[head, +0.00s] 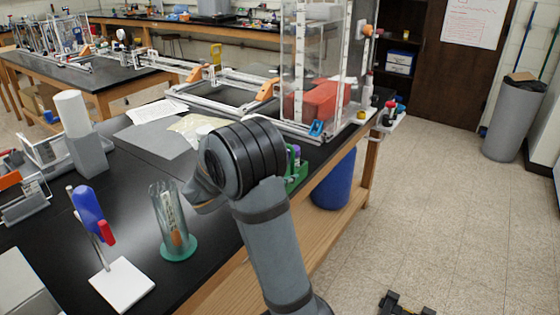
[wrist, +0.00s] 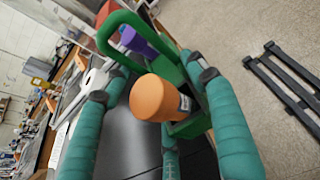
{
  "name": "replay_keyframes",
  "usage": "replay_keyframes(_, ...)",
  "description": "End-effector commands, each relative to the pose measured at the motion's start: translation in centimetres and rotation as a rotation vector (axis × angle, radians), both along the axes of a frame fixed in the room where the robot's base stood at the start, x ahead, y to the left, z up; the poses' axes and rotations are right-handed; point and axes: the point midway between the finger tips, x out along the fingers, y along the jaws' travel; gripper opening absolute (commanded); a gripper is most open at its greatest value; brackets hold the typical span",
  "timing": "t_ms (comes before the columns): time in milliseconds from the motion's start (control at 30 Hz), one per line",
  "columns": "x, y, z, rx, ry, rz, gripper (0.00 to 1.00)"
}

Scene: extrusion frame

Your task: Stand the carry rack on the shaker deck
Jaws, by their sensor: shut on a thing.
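The carry rack (wrist: 189,127) is green with a looped handle. It holds a bottle with an orange cap (wrist: 152,98) and one with a purple cap (wrist: 133,39). In the head view, part of the rack (head: 297,177) shows behind my arm near the bench's right edge. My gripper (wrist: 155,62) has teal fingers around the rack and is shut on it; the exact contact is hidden. My arm hides the gripper in the head view. I cannot tell whether the rack touches the bench. I cannot clearly identify the shaker deck.
A glass cylinder on a green base (head: 178,246) and a white stand with a blue clamp (head: 122,284) stand at the front left. A clear-walled frame holding a red container (head: 322,100) is behind. A blue bin (head: 333,182) is below the bench edge.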

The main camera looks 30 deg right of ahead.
Motion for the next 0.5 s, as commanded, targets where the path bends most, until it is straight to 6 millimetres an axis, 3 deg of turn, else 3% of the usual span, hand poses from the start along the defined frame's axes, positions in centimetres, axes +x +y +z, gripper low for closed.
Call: replay_keyframes(500, -6.0, 6.0, -6.9, -0.001, 0.002, 0.057, 0.26)
